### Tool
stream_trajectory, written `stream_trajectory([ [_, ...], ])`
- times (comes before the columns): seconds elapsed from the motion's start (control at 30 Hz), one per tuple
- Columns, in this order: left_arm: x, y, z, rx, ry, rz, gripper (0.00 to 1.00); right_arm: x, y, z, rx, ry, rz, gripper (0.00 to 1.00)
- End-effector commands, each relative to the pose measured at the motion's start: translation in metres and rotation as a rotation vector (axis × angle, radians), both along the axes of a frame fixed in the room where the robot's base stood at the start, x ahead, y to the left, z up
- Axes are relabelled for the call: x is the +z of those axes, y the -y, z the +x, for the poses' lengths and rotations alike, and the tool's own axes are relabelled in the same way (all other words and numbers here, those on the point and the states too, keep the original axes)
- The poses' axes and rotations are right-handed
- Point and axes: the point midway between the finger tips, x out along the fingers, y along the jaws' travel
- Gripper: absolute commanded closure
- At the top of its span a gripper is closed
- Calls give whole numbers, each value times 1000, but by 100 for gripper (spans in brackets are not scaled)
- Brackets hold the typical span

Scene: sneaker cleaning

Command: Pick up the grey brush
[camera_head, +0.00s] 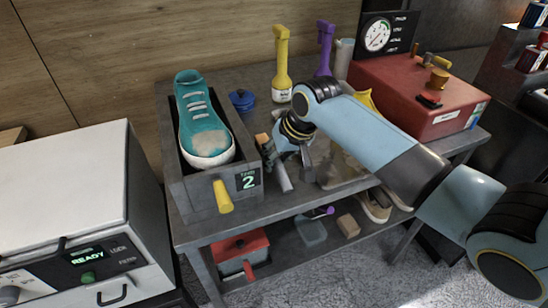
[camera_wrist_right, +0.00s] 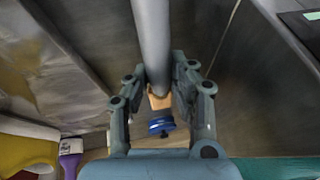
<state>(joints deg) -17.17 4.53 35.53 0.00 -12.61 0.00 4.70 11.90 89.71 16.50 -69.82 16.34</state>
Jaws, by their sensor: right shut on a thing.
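The grey brush (camera_head: 283,177) is at the front of the grey table, just right of the box with the sneaker. Its grey handle (camera_wrist_right: 152,40) runs up through the right wrist view, with a tan end (camera_wrist_right: 159,98) between the fingers. My right gripper (camera_head: 277,157) is shut on the brush, and its fingers also show on both sides of it in the right wrist view (camera_wrist_right: 158,80). Part of the brush is hidden by the gripper in the head view. My left gripper is not in view.
A teal sneaker (camera_head: 203,128) sits in a grey box with a yellow handle (camera_head: 222,197). A blue pot (camera_head: 242,100), yellow bottle (camera_head: 281,70) and purple bottle (camera_head: 325,50) stand behind. A red box (camera_head: 410,90) stands right; a white machine (camera_head: 70,200) stands left.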

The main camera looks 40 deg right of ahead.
Motion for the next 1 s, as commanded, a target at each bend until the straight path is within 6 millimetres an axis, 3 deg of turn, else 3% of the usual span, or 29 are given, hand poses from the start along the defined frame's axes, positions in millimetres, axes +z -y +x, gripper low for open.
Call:
stream_trajectory([
  [0.17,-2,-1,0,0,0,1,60,15,1,1,1,3,-2,100],
  [0.3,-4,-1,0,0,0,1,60,41,0,2,1,6,-1,100],
  [0.7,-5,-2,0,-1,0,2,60,93,18,-89,4,1,-6,100],
  [1.0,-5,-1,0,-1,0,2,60,108,21,-114,1,1,-1,100],
])
